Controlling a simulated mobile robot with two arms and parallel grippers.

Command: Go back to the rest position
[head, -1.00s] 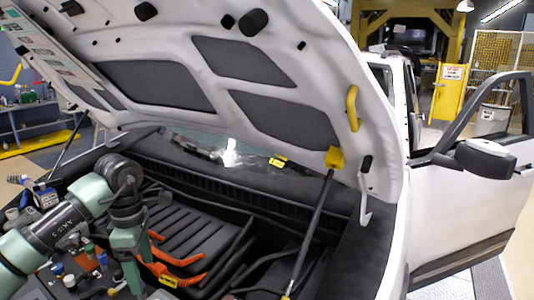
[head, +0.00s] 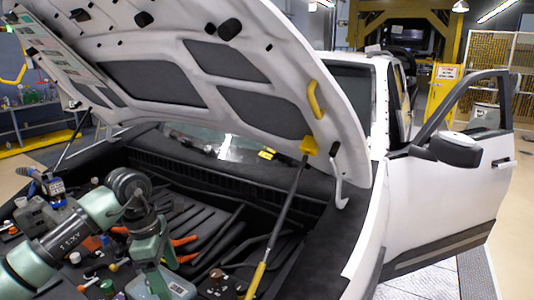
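My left arm (head: 85,215), pale green and dark grey, comes in from the lower left and reaches over the open engine bay of a white car. Its wrist bends down to my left gripper (head: 158,278) near the bottom edge. The fingers are not clear against the engine parts, so I cannot tell their opening or whether they hold anything. My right arm and gripper are out of view. The raised hood (head: 200,75) stands above the bay, with a strut (head: 285,205) with yellow parts at its right side.
Orange parts (head: 185,240) show beside the wrist. Bottles and small items (head: 52,185) crowd the lower left. The car's front door (head: 455,190) stands open at the right. A workbench (head: 35,120) is at the back left. Floor shows right of the car.

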